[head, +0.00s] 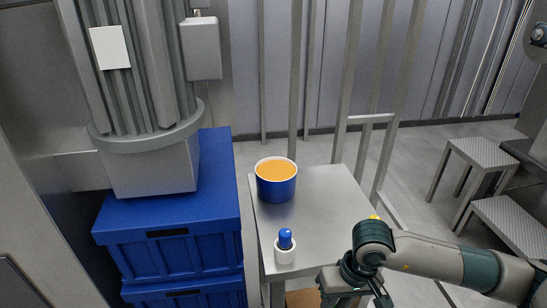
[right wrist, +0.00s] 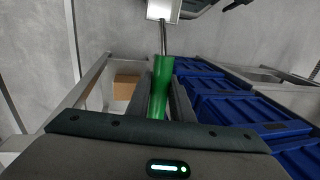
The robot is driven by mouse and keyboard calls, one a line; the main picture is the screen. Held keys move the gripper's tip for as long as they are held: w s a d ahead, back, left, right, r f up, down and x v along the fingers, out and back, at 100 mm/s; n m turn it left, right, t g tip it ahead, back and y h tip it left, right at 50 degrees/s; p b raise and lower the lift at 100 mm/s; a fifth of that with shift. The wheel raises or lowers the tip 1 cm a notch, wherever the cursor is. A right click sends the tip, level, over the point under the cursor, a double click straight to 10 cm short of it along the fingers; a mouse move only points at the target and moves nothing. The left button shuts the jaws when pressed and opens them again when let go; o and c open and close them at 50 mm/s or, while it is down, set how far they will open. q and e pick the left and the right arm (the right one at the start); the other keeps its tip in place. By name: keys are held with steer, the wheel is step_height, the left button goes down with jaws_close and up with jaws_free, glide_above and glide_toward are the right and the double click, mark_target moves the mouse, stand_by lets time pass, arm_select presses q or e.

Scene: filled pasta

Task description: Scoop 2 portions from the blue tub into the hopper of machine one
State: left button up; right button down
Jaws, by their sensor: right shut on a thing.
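The blue tub (head: 277,189) with a pale rim stands upright on a small steel table (head: 325,200) and holds an orange filling. My right gripper (head: 347,296) is at the bottom edge of the head view, near the table's front right, below and right of the tub. In the right wrist view my right gripper (right wrist: 162,88) is shut on the green handle of a scoop (right wrist: 160,92). The scoop's metal head (right wrist: 163,10) is at the top of that view; I cannot see into it clearly. The hopper of machine one cannot be made out. My left gripper is not in view.
A cardboard box (right wrist: 127,88) sits low. Metal stools (head: 485,152) stand right.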

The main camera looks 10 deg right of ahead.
steer(key=w+r, duration=0.1)
steer(key=r, duration=0.2)
steer(key=w+r, duration=0.1)
steer(key=r, duration=0.3)
steer(key=w+r, duration=0.1)
steer(key=r, duration=0.3)
steer(key=shift+r, duration=0.75)
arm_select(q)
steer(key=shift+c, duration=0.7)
